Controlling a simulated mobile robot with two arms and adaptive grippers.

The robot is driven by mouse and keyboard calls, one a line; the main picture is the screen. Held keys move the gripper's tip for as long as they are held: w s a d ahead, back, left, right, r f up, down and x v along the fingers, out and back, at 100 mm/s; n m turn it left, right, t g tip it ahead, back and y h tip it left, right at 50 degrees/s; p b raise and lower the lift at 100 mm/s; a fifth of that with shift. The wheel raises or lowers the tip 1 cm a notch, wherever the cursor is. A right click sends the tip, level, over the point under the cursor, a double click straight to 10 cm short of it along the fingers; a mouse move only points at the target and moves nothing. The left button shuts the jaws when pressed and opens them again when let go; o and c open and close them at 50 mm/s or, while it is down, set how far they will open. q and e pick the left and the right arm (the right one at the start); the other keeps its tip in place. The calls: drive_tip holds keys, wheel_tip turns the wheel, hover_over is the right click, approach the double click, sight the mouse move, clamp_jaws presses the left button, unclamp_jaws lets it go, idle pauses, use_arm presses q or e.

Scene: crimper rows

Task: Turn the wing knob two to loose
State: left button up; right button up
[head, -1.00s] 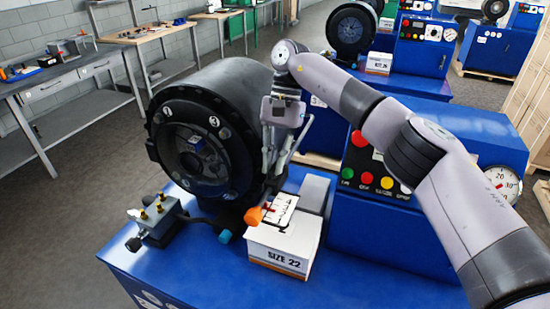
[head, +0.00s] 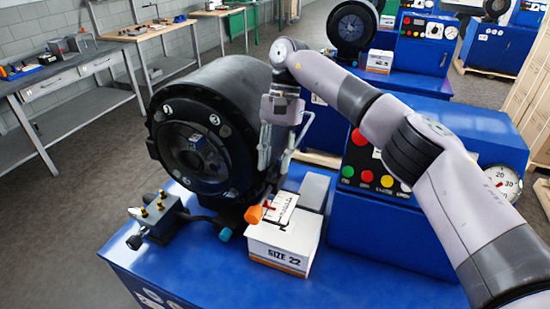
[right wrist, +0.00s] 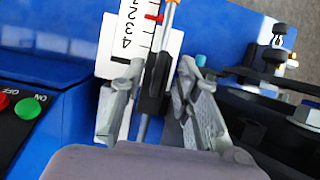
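The crimper's black ring head (head: 166,150) faces the front left and carries small round white marks, too small to read surely. I cannot tell which part is wing knob two. My right gripper (head: 277,158) hangs beside the drum's right side, fingers pointing down. In the right wrist view its open fingers (right wrist: 161,72) stand on either side of a black handle (right wrist: 155,82) on a thin shaft. I see no clear grip on it. My left gripper is out of view.
A white box labelled SIZE 22 (head: 282,262) sits on the blue bench (head: 215,280), with an orange tip (head: 253,214) over it. A control panel with coloured buttons (head: 387,181) stands to the right.

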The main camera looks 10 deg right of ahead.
drive_tip(key=v, duration=0.7)
drive_tip(key=shift+r, duration=0.2)
idle(0.4)
drive_tip(key=shift+w, duration=0.1)
